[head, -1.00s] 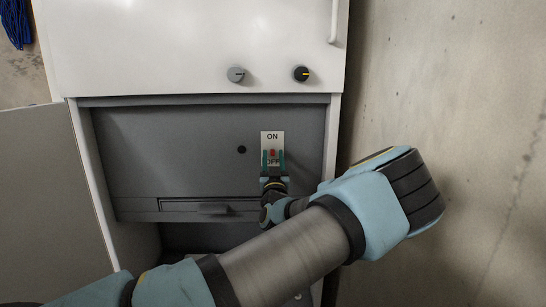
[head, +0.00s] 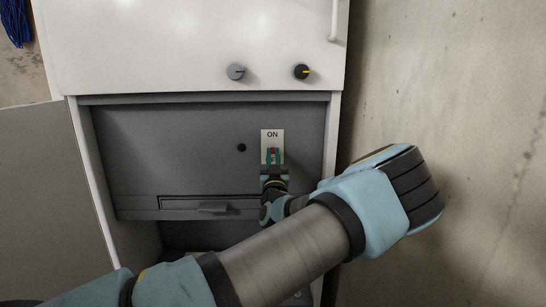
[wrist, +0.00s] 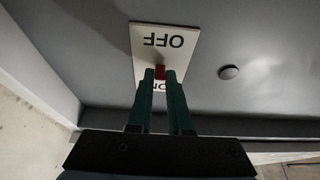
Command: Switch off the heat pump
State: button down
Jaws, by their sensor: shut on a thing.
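The heat pump is a white cabinet (head: 150,50) with a recessed grey panel (head: 165,140). On the panel is a pale switch plate (head: 264,134) with ON at its top in the head view. In the wrist view the plate (wrist: 180,43) appears turned over, with OFF at the top and ON partly hidden behind the fingers. A small red switch lever (wrist: 160,72) stands out from the plate's middle. My gripper (head: 273,156) has its green fingers shut on this lever; they also show in the wrist view (wrist: 161,80). The OFF label is hidden in the head view.
A grey knob (head: 236,72) and a black knob with a yellow mark (head: 301,72) sit above the panel. A grey door (head: 40,200) hangs open at left. A drawer-like handle (head: 213,208) is below. A concrete wall (head: 450,80) stands close at right.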

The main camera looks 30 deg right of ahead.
jog(key=shift+f+b, duration=0.2)
jog(key=shift+b, duration=0.1)
jog(key=b, duration=0.3)
jog(key=shift+w+f+t, duration=0.1)
jog(key=shift+f+t, duration=0.2)
jog(key=shift+t, duration=0.1)
jog(key=shift+r+b, duration=0.1)
jog(key=shift+b, duration=0.7)
jog(key=shift+r, duration=0.15)
jog(key=c, duration=0.8)
grip_release()
jog(key=shift+c, duration=0.2)
